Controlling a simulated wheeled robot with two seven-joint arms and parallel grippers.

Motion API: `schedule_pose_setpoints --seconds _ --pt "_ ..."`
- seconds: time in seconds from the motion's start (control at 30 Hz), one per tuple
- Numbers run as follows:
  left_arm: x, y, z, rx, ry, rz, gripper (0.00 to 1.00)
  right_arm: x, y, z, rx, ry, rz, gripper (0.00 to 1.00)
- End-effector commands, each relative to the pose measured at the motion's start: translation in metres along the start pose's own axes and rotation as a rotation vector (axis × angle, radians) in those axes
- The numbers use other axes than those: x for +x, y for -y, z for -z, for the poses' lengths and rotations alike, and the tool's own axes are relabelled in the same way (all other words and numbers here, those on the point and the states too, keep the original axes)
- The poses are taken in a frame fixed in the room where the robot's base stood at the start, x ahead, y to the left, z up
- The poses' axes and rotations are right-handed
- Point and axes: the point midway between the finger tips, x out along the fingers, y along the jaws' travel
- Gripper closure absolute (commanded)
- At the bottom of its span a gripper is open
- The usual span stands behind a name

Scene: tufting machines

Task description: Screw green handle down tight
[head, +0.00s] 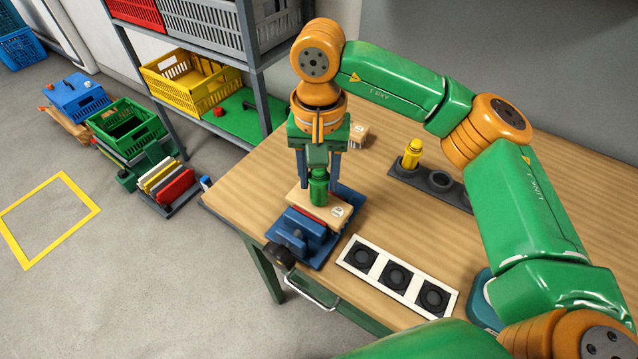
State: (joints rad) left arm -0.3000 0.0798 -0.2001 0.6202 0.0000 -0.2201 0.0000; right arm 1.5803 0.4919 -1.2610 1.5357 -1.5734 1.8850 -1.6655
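The green handle (318,189) stands upright on a light wooden block (333,214). The block sits in a blue vise (300,236) near the left front edge of the workbench. My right gripper (318,178) points straight down over the handle. Its two fingers stand apart, one on each side of the handle's top, and look spaced from it with narrow gaps. How tight the handle sits in the block cannot be told. My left gripper is not in view.
The wooden workbench (262,185) also bears a white holder (348,267) with black round sockets and a dark rack (407,178) holding a yellow handle (412,153). A shelf with a yellow crate (205,98) stands behind left. Green crate (128,138) and open floor lie left.

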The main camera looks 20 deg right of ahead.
Motion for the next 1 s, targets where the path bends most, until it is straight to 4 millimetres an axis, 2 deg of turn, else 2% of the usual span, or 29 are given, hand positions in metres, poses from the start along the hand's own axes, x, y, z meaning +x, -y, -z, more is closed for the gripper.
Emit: schedule_pose_setpoints --seconds 0.07,0.13,0.5,0.6,0.7,0.93,0.97,1.0 --pt "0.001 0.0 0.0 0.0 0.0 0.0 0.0 0.0 0.0 0.0 0.018 0.0 0.0 1.0" --pt "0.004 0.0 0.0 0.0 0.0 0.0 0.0 0.002 0.0 0.0 0.139 0.0 0.0 1.0" --pt "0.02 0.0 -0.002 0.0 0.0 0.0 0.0 0.005 0.0 0.0 1.27 0.0 -0.001 1.0" --pt "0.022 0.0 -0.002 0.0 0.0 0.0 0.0 0.005 0.0 0.0 1.451 0.0 -0.002 1.0" --pt "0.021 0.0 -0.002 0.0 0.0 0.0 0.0 0.004 0.0 0.0 1.504 0.0 -0.003 1.0" --pt "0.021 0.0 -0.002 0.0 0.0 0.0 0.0 0.004 0.0 0.0 1.502 0.0 -0.003 1.0" --pt "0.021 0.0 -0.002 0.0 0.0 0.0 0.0 0.004 0.0 0.0 1.502 0.0 -0.003 0.52" --pt "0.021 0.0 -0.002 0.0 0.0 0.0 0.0 0.004 0.0 0.0 1.502 0.0 -0.003 0.41"
